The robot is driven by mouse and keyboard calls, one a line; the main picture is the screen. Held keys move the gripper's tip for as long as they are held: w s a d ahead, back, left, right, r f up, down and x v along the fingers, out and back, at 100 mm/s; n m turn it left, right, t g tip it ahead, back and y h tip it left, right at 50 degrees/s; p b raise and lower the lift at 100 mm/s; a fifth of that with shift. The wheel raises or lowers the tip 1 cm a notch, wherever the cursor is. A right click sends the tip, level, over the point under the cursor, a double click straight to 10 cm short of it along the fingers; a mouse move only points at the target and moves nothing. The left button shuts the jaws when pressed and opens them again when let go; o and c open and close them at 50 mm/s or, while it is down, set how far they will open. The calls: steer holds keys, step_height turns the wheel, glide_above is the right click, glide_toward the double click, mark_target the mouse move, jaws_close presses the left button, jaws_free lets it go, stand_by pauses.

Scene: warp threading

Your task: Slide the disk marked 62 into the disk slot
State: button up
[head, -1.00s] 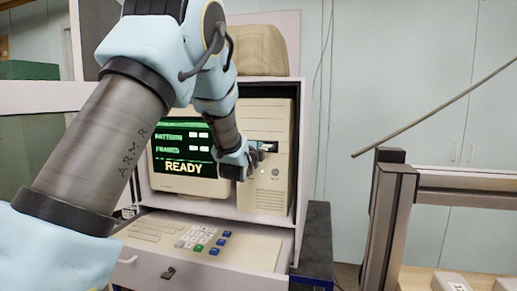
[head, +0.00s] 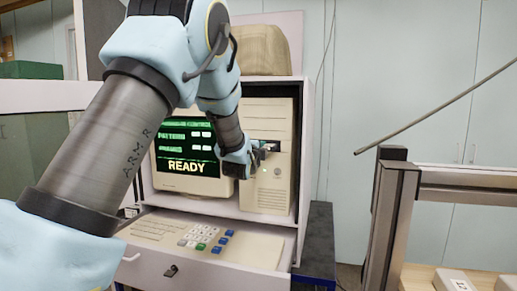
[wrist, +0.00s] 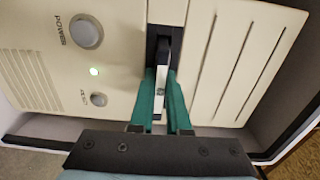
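The beige computer tower (head: 268,190) stands in the cabinet, with the dark disk slot (wrist: 166,18) in its front. My gripper (wrist: 163,80) is right at the slot, its teal fingers on both sides of a thin disk (wrist: 160,88). The disk shows a pale face and a dark edge, and its far end reaches into the dark slot opening. How deep it sits is hidden, and no number on it can be read. In the head view, my gripper (head: 254,157) is at the tower's front and largely covers the disk.
The monitor (head: 186,150) reads READY left of the tower. A keyboard drawer (head: 205,240) is pulled out below. A power button (wrist: 86,31), a green light and a second button sit beside the slot. A metal frame (head: 390,220) and slanted rod (head: 440,108) stand at right.

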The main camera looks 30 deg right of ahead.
steer(key=shift+w+r, duration=0.1)
steer(key=shift+w, duration=0.05)
steer(key=b+v, duration=0.4)
steer(key=v, duration=0.7)
